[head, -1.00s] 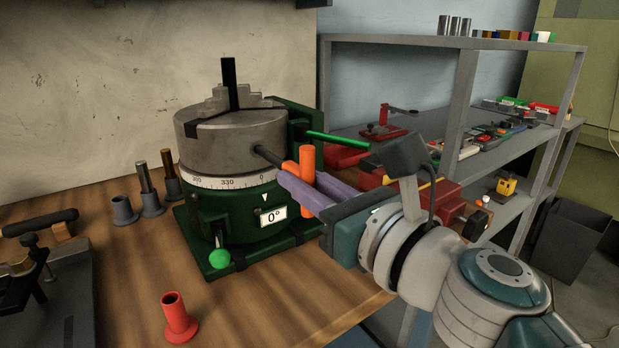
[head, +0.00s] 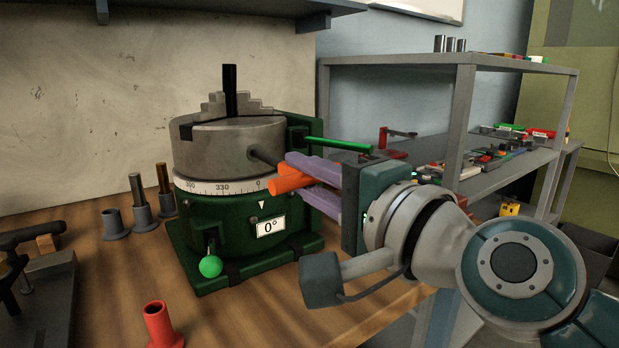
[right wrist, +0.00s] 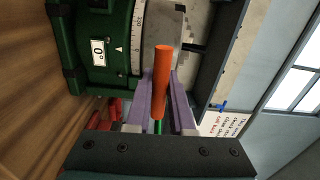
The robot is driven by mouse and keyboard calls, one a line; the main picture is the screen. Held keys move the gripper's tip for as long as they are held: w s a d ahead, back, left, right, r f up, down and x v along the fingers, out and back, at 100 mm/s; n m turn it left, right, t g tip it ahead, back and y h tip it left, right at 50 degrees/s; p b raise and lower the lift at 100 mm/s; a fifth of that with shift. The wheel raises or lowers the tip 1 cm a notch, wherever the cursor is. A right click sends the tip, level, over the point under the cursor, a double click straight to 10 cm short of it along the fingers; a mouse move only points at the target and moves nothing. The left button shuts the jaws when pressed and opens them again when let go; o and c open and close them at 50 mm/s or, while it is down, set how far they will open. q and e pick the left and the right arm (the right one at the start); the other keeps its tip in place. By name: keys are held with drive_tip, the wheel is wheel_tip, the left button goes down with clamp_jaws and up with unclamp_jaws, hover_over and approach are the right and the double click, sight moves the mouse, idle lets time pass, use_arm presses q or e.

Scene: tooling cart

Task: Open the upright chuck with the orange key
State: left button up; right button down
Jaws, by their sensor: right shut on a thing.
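The upright chuck (head: 222,146) is a grey steel cylinder with stepped jaws on top, mounted on a green base (head: 228,226) with a degree scale. A black rod (head: 230,88) stands upright between the jaws. The orange key (head: 290,181) has its dark shank running to the chuck's right side; how deep it sits cannot be told. My right gripper (head: 297,176) has purple fingers shut on the key's orange handle, which is tilted near level. In the right wrist view the orange handle (right wrist: 162,85) lies between the fingers. My left gripper is not in view.
A green bar (head: 338,144) extends just above my right fingers. A green-knobbed lever (head: 210,266) is at the base's front. A red sleeve (head: 160,325) and several grey holders (head: 141,215) stand on the wooden bench. A grey shelf (head: 465,125) is behind my right arm.

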drive_tip(key=shift+s, duration=0.1)
drive_tip(key=shift+p+v, duration=0.4)
drive_tip(key=shift+v, duration=0.75)
drive_tip(key=m+p, duration=0.6)
drive_tip(key=m, duration=1.2)
drive_tip(key=shift+a+f, duration=0.1)
